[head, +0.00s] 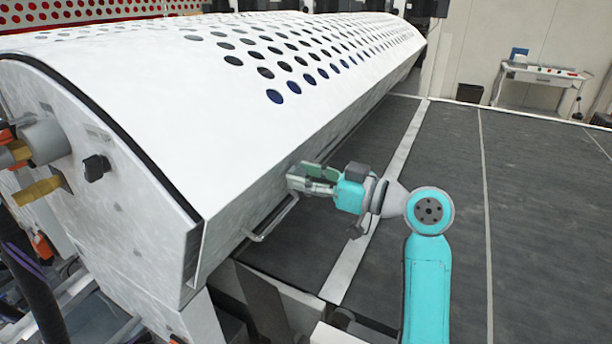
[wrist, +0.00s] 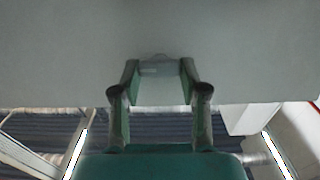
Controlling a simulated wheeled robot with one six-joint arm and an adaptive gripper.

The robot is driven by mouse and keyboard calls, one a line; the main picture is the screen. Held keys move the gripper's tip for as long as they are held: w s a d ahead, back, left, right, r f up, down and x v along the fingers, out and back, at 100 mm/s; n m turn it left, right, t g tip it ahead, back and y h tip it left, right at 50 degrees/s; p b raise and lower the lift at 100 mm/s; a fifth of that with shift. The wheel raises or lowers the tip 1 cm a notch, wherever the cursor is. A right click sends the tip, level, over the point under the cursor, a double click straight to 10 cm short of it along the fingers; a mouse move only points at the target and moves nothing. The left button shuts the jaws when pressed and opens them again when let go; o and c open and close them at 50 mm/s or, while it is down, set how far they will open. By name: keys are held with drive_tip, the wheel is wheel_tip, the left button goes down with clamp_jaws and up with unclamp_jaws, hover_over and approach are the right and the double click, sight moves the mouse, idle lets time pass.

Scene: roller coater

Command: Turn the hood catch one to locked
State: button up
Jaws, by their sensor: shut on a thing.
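The white perforated hood (head: 330,80) runs from the lower left to the upper right in the head view. My gripper (head: 300,178) is at the hood's lower front face, just above its bottom edge. In the wrist view my gripper (wrist: 160,80) has its green fingers on both sides of a small pale piece (wrist: 156,70) at the hood face, and is shut on it. This looks like the hood catch. Most of the catch is hidden by the fingers in the head view, and its turn position cannot be told.
A bar handle (head: 270,222) sticks out from the hood's lower edge, left of my gripper. A black knob (head: 95,167) is on the machine's end panel. A dark flat bed (head: 520,190) spreads to the right, with a white table (head: 540,72) beyond.

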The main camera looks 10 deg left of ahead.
drive_tip(key=shift+s+a+f+n+t+h, duration=0.15)
drive_tip(key=shift+f+n+t, duration=0.05)
drive_tip(key=shift+n+t, duration=1.5)
drive_tip(key=shift+s+a+f+n+t+h, duration=0.1)
drive_tip(key=shift+s+f+n+t+h, duration=0.1)
drive_tip(key=shift+n+t, duration=1.5)
drive_tip(key=shift+s+a+f+n+t+h, duration=0.15)
drive_tip(key=shift+n+t, duration=1.05)
drive_tip(key=shift+n, duration=1)
drive_tip(key=o, duration=1.1)
drive_tip(key=shift+o, duration=0.2)
